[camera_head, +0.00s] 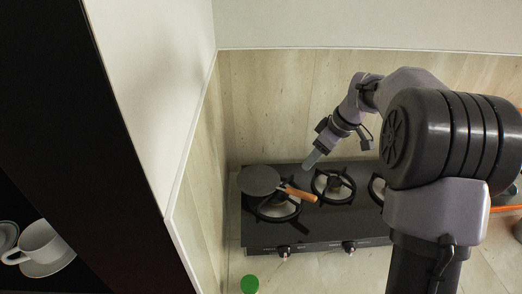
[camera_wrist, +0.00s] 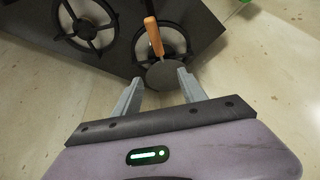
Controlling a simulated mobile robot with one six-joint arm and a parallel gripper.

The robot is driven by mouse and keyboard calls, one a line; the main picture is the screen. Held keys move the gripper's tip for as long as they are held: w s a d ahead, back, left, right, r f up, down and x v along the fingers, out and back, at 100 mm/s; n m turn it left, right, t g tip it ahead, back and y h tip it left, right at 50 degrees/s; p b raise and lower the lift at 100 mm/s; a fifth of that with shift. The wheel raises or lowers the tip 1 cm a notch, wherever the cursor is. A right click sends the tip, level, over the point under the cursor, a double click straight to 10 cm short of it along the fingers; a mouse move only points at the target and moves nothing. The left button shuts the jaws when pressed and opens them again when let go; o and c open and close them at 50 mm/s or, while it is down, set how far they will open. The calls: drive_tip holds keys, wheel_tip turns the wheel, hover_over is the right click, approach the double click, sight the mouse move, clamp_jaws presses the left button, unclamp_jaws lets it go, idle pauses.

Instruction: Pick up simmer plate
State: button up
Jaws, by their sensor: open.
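The simmer plate (camera_head: 259,180) is a dark grey disc with a wooden handle. It lies on the left burner of a black gas stove, with its handle pointing right. My gripper (camera_head: 312,160) is in the air near the stove's back edge, to the right of the disc. In the wrist view the disc (camera_wrist: 164,76) shows beyond and between the open fingers of my gripper (camera_wrist: 159,80), and the handle points away from them. The fingers hold nothing. The gap in height between fingers and plate is hard to judge.
The black stove (camera_head: 318,224) has more burners, the middle one (camera_head: 333,186) bare, and front knobs. Walls stand close behind and left. A green round object (camera_head: 249,284) is in front of the stove. A white cup (camera_head: 42,242) sits at far left. Some counter is clear in front.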

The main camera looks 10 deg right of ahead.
drive_tip(key=b, duration=0.3)
hover_over(292, 189)
drive_tip(key=d, duration=0.1)
drive_tip(key=f, duration=1.1)
drive_tip(key=shift+s+d+f, duration=0.15)
drive_tip(key=shift+s+f, duration=0.1)
drive_tip(key=shift+s, duration=0.15)
drive_tip(key=f, duration=0.2)
drive_tip(key=a+f, duration=0.1)
drive_tip(key=f, duration=0.2)
drive_tip(key=shift+w+f, duration=0.1)
drive_tip(key=shift+w, duration=0.05)
drive_tip(key=shift+w+a+f, duration=0.1)
drive_tip(key=shift+w+f, duration=0.05)
drive_tip(key=shift+f, duration=0.1)
clamp_jaws()
